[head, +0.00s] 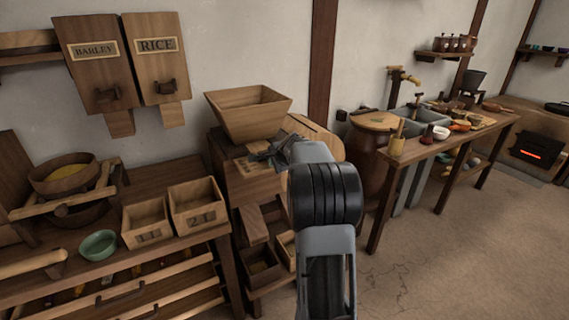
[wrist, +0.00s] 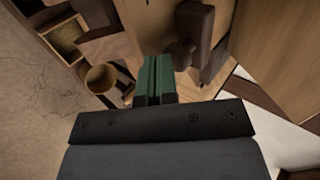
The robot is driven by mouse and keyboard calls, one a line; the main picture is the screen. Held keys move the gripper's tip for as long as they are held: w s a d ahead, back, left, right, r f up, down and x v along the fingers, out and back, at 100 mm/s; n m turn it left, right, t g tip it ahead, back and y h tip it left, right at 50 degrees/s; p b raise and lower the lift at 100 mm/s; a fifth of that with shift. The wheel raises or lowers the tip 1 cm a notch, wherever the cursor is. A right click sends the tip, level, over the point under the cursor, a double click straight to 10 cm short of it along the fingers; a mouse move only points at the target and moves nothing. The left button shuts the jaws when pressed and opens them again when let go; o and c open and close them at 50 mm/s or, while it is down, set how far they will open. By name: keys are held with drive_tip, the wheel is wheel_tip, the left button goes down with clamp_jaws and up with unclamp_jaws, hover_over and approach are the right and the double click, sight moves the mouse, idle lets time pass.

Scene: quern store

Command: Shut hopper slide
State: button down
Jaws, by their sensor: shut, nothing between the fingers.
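A wooden hopper (head: 248,112), wide at the top, sits on a wooden mill body (head: 245,187) by the wall. My gripper (head: 258,157) is at the body's front, just below the hopper, and hides part of it. In the wrist view my gripper's green fingers (wrist: 155,72) are together with nothing between them. Just beyond them, on the right, is a dark wooden piece with a rounded handle (wrist: 195,28), which may be the slide. I cannot tell whether the fingers touch it, or how far the slide is open.
A round light-wood piece (wrist: 101,78) is left of the fingers. A sloping board (head: 253,224) and an open box (head: 263,266) are below the mill body. Two numbered bins (head: 197,205) stand on the left bench. A long table (head: 440,150) is at right; the floor before it is clear.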

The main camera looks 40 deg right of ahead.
drive_tip(key=s+d+f+v, duration=0.1)
drive_tip(key=v, duration=1.1)
drive_tip(key=shift+s+a+f, duration=0.2)
drive_tip(key=shift+s+a, duration=0.2)
drive_tip(key=shift+s, duration=0.05)
wheel_tip(320, 180, down, 4)
drive_tip(key=s+a+n+g, duration=0.2)
drive_tip(key=s+n, duration=0.1)
drive_tip(key=s+a+r+n+g+y+p, duration=0.1)
drive_tip(key=s+a+n+g+p, duration=0.1)
drive_tip(key=s+a+n+p, duration=0.4)
drive_tip(key=s+a+r+n+g+p, duration=0.2)
drive_tip(key=s+a+n+p, duration=0.15)
drive_tip(key=a, duration=0.45)
drive_tip(key=s+a+r+n+p, duration=0.6)
drive_tip(key=s+a+r+p, duration=0.1)
drive_tip(key=a, duration=0.3)
drive_tip(key=shift+s+r+n+p, duration=0.3)
drive_tip(key=shift+r+n+p, duration=0.05)
drive_tip(key=shift+r+p, duration=0.1)
